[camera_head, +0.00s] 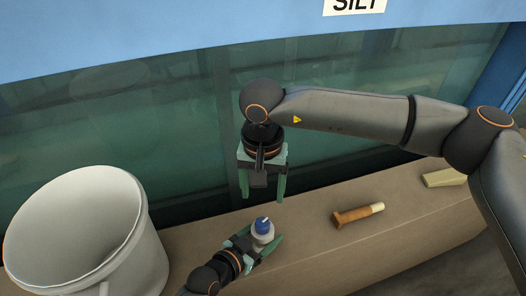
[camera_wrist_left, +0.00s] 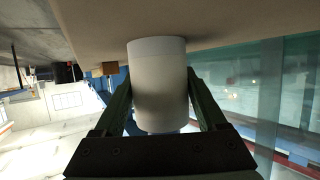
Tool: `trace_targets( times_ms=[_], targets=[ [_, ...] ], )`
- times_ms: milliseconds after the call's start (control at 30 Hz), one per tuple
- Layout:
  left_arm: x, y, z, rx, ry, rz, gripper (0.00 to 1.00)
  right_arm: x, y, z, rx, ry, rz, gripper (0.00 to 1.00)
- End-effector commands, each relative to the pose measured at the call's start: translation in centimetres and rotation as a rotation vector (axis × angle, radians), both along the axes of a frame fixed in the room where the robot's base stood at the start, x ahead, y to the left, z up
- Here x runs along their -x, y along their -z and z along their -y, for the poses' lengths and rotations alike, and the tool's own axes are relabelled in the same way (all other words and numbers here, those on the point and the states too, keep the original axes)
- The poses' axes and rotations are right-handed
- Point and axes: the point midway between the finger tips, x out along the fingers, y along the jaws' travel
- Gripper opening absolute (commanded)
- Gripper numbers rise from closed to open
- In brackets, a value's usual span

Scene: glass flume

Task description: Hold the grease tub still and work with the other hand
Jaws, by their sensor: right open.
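The grease tub (camera_head: 263,238) is a small pale cylinder with a blue lid (camera_head: 263,225). It stands on the tan ledge (camera_head: 310,250) near the middle of the head view. My left gripper (camera_head: 265,229) has a finger on each side of it, and the left wrist view shows both fingers against the tub's pale wall (camera_wrist_left: 160,85). My right gripper (camera_head: 262,199) is open and empty, pointing down above and just behind the lid, apart from it.
A large white bucket (camera_head: 75,235) stands at the left. The flume's glass wall (camera_head: 120,130) rises behind.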

Motion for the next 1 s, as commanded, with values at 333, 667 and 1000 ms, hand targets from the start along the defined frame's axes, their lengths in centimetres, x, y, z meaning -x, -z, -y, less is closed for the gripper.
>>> trace_targets(
  times_ms=[333,667,1000],
  targets=[
    [0.0,0.0,0.0,0.000,0.000,0.000,1.00,0.0,0.0,0.0,0.000,0.000,0.000,0.74],
    [1.3,-0.6,-1.0,-0.001,0.000,0.000,1.00,0.0,0.0,0.0,0.000,0.000,0.000,0.74],
    [6.1,-3.0,-4.7,-0.002,0.001,-0.002,1.00,0.0,0.0,0.0,0.000,0.000,0.000,0.74]
  ],
)
